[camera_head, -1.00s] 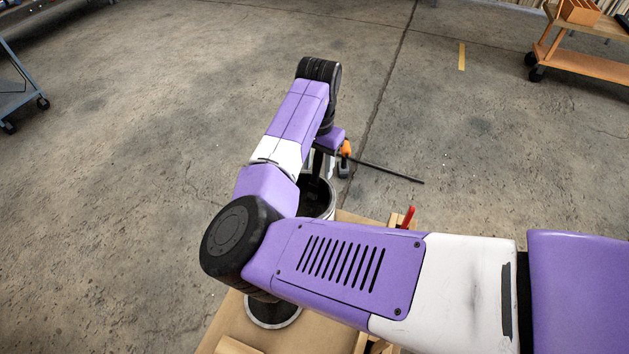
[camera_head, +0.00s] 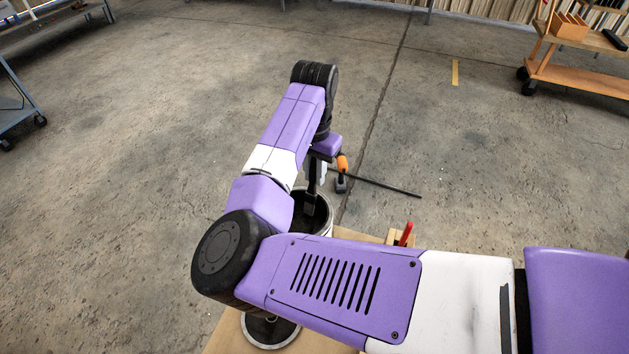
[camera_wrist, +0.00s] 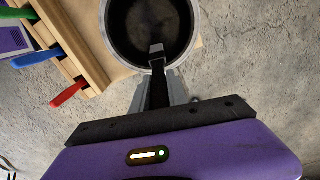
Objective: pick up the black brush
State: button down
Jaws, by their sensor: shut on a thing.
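My gripper (camera_wrist: 164,85) is shut on the black brush (camera_wrist: 155,85), whose dark shaft runs between the grey fingers to a paler squarish end. In the wrist view this end overlaps the dark inside of a round bucket (camera_wrist: 195,45). In the head view the brush (camera_head: 310,193) hangs down from my gripper over the bucket (camera_head: 325,226). I cannot tell how far its lower end is from the bucket's inside. My arm hides part of the bucket in the head view.
A wooden rack (camera_wrist: 80,50) with red, blue and green handles stands beside the bucket. A second round container (camera_head: 268,335) is nearer, partly behind my arm. Beyond the bucket are an orange-and-black tool (camera_head: 342,165) and a thin dark rod (camera_head: 385,187). The concrete floor beyond is open.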

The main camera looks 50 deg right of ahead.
notch_tip(320, 180, up, 17)
jog(key=b, duration=0.1)
dwell(0.7)
